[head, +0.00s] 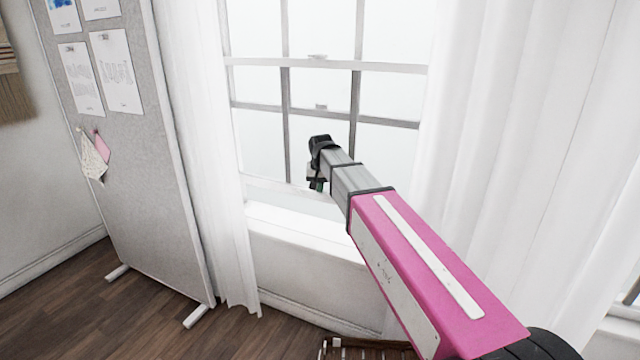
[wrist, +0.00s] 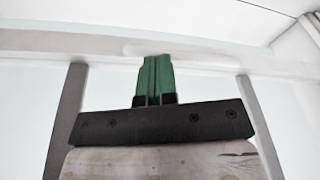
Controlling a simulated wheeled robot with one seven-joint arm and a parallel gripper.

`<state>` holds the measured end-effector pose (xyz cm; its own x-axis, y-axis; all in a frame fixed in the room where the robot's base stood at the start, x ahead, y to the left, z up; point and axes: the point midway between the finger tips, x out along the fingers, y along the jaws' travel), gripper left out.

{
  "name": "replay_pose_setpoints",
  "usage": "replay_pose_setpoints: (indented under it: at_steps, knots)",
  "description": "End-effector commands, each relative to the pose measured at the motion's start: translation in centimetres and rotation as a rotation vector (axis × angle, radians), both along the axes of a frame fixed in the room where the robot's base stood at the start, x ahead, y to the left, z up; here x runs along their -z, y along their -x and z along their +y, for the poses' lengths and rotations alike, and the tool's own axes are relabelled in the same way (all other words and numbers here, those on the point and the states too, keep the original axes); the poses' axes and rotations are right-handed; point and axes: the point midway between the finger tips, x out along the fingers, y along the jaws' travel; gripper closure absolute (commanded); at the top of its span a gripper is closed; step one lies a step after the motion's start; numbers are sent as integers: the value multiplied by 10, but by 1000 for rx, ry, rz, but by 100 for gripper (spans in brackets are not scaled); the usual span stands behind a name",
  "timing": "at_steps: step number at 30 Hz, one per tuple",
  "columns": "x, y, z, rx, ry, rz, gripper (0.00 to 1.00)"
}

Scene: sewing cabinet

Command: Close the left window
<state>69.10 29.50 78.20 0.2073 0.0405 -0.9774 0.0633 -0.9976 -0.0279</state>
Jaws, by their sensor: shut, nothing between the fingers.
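The window (head: 322,66) is a white sash window with several panes, between two curtains in the head view. Its lower sash has a bottom rail (head: 270,187) that appears to sit a little above the sill (head: 290,222), with a pale strip between. My gripper (head: 318,186) is at this bottom rail, with its green fingers mostly hidden behind my wrist. In the wrist view, the green fingers (wrist: 155,62) are together and empty, and their tips overlap a white horizontal rail (wrist: 90,47). I cannot tell whether they touch it.
White curtains hang left (head: 205,150) and right (head: 500,140) of the window. A grey pinboard (head: 150,190) on feet stands at the left. A slatted wooden object (head: 365,350) is at the bottom edge. Wooden floor (head: 90,320) is clear at the lower left.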

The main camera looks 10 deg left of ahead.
Motion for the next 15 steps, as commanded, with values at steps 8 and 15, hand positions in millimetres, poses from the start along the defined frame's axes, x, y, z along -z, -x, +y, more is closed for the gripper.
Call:
replay_pose_setpoints:
  at_steps: [8, 15]
  knots:
    - [66, 1, 0, 0, 1, 6, 100]
    - [124, 1, 0, 0, 1, 5, 100]
